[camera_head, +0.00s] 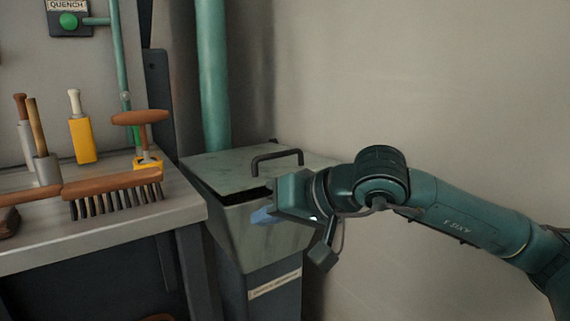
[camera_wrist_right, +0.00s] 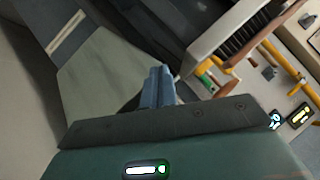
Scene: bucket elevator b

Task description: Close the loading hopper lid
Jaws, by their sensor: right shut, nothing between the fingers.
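The loading hopper (camera_head: 255,238) stands right of the bench, with a sloping grey-green front. Its flat lid (camera_head: 222,168) lies across the top and carries a dark bar handle (camera_head: 277,157). A dark gap shows between the lid's front edge and the hopper body, so the lid does not look flush. My right gripper (camera_head: 264,215) is shut and empty at the hopper's front, just below the lid's front right edge. It hides that corner, and I cannot tell whether it touches. In the right wrist view the shut fingers (camera_wrist_right: 158,86) are beside the hopper's sloping face (camera_wrist_right: 98,72). My left gripper is out of view.
A workbench (camera_head: 150,215) at the left holds a wire brush (camera_head: 115,186), a yellow-handled tool (camera_head: 81,138) and other hand tools. A green pipe (camera_head: 211,75) rises behind the hopper. A bare wall (camera_head: 420,80) lies behind my right arm.

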